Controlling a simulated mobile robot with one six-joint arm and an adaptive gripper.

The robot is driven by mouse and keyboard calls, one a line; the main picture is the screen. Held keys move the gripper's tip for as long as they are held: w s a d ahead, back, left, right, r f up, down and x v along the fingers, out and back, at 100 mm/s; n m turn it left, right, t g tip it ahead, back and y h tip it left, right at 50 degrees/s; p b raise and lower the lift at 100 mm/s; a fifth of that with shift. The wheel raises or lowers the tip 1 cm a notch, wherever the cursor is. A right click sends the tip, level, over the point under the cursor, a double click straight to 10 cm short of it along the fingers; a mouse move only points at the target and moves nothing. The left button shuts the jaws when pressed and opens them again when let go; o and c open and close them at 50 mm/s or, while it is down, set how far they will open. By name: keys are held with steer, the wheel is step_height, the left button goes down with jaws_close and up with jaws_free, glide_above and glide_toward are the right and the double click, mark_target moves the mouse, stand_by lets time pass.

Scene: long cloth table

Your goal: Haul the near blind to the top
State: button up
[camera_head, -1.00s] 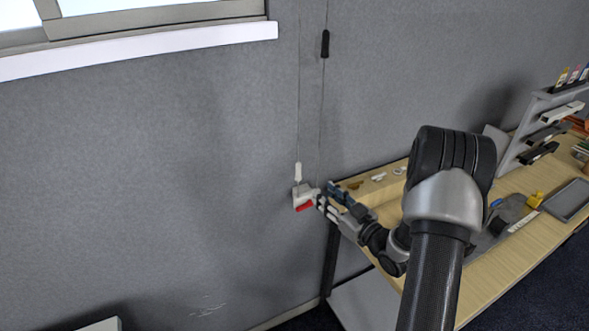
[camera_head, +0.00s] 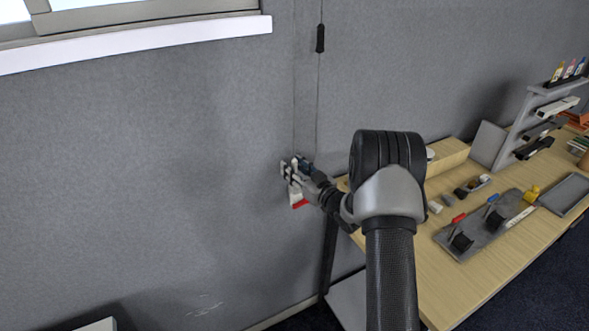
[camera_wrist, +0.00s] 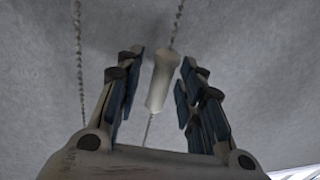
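A white pull handle (camera_wrist: 162,82) hangs on a beaded cord and shows between my gripper's fingers in the wrist view. My gripper (camera_wrist: 160,62) is open, with a gap on each side of the handle; I cannot tell how deep the handle sits between the fingers. In the head view my gripper (camera_head: 294,166) is close to the grey wall and largely covers the handle. A second cord bears a black handle (camera_head: 320,38), higher and to the right. Neither blind's fabric can be made out.
A wooden table (camera_head: 500,268) with tools, trays and a rack stands at the right. A window sill (camera_head: 135,42) is at the upper left. The wall left of my gripper is clear.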

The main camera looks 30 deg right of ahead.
jaws_close()
stand_by(0.3)
stand_by(0.4)
